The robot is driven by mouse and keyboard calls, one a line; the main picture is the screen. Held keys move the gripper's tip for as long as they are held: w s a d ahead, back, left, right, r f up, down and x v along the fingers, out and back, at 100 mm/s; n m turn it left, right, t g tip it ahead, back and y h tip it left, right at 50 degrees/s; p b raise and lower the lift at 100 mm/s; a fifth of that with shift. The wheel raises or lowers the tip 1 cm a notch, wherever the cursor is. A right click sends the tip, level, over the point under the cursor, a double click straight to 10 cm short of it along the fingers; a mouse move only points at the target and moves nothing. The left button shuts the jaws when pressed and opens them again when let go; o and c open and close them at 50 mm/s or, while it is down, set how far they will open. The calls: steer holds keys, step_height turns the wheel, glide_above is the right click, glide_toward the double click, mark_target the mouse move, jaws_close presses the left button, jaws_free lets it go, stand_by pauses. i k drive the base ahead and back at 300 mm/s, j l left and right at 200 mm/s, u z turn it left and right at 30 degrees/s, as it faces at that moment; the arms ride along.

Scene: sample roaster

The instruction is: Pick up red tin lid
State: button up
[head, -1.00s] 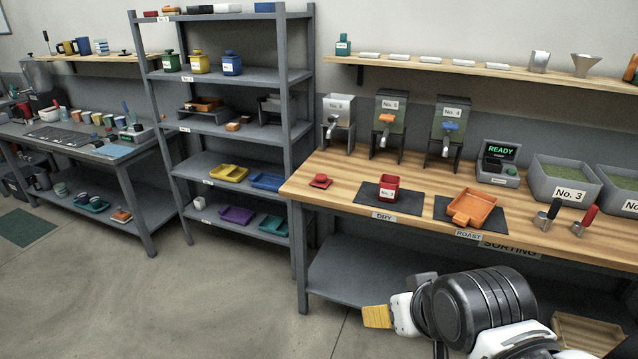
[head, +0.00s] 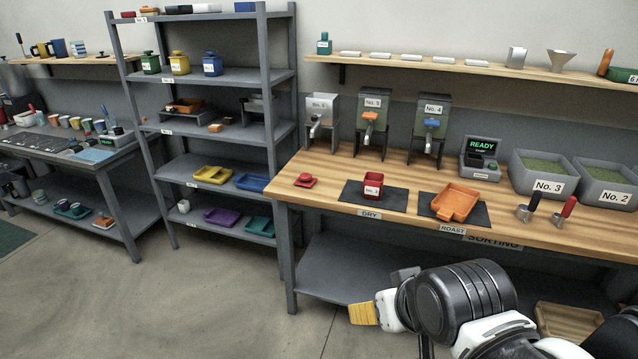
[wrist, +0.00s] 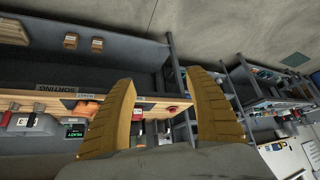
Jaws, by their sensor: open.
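The red tin lid (head: 305,180) lies flat with its knob up near the left end of the wooden bench top, left of the DRY mat. A small red tin (head: 371,186), open at the top, stands on the dark DRY mat. The lid also shows small in the wrist view (wrist: 171,109), between the two fingers. My gripper (head: 362,313) is in front of the bench and below its top, well apart from the lid. In the wrist view its yellow fingers (wrist: 166,95) are spread open with nothing between them.
An orange tray (head: 457,200) sits on the ROAST mat. Hoppers with spouts stand behind, including one with an orange handle (head: 371,120). Two scoops (head: 528,208) and grey bins (head: 544,177) are at the right. A grey shelf rack (head: 285,150) stands left of the bench. The bench around the lid is clear.

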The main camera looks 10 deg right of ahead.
mark_target(305, 179)
steer(key=i+j, duration=0.25)
steer(key=i, duration=0.25)
steer(key=i+j, duration=0.25)
steer(key=i, duration=0.2)
steer(key=i+j, duration=0.2)
steer(key=i, duration=0.3)
steer(key=i+j, duration=0.25)
steer(key=i, duration=0.25)
steer(key=i+j, duration=0.25)
steer(key=i, duration=0.25)
